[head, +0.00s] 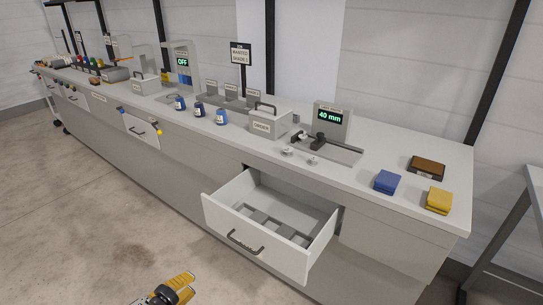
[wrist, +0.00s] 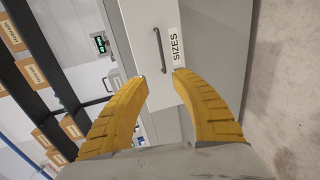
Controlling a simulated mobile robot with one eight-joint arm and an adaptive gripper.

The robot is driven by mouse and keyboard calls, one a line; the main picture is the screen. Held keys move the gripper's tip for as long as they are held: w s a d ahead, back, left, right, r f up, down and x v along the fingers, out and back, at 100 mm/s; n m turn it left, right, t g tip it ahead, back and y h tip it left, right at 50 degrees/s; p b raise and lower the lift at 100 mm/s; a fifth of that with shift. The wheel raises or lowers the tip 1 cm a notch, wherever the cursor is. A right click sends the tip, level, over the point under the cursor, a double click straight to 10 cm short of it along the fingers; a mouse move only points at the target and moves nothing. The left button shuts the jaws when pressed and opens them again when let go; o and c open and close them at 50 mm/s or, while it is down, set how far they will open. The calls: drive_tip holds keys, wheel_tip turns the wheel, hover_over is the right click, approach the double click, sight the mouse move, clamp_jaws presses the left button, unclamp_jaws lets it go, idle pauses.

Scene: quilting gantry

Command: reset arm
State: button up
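My gripper (wrist: 158,76) is open and empty in the wrist view, its two yellow fingers apart. Part of my gripper also shows at the bottom edge of the head view (head: 178,286), low in front of the counter. In the wrist view a pale drawer front marked SIZES (wrist: 180,22) with a dark bar handle (wrist: 158,50) lies ahead of the fingertips. The fingers do not close around the handle. I cannot tell the distance between them.
In the head view a drawer (head: 220,213) stands pulled out from the long counter (head: 400,150), with grey dividers inside. Blue (head: 387,182) and yellow (head: 439,201) blocks and a brown-topped block (head: 427,168) lie at the right end. The floor (head: 80,200) in front is clear.

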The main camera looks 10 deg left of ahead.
drive_tip(key=w+d+r+m+g, duration=0.2)
drive_tip(key=w+d+r+g, duration=0.2)
drive_tip(key=w+d+r, duration=0.75)
drive_tip(key=w+d+r+m+g, duration=0.1)
drive_tip(key=w+d+r, duration=0.15)
drive_tip(key=d, duration=0.45)
drive_tip(key=w+d+r+m+g, duration=0.1)
drive_tip(key=w+d+r+g, duration=0.15)
drive_tip(key=d, duration=0.35)
drive_tip(key=s+d+r+m+y, duration=0.15)
drive_tip(key=s+d, duration=0.25)
drive_tip(key=d, duration=0.4)
drive_tip(key=s+d+r+m+g+y, duration=0.1)
drive_tip(key=s+d+r+m, duration=0.2)
drive_tip(key=d, duration=0.4)
drive_tip(key=s+d+r+m+y, duration=0.15)
drive_tip(key=s+d, duration=0.25)
drive_tip(key=d, duration=0.4)
drive_tip(key=s+d+m+t+y, duration=0.1)
drive_tip(key=s+d+m, duration=0.2)
drive_tip(key=s, duration=0.5)
drive_tip(key=shift+s+d+f+m+y, duration=0.2)
drive_tip(key=shift+d+f+m+y, duration=0.15)
drive_tip(key=shift+d, duration=0.5)
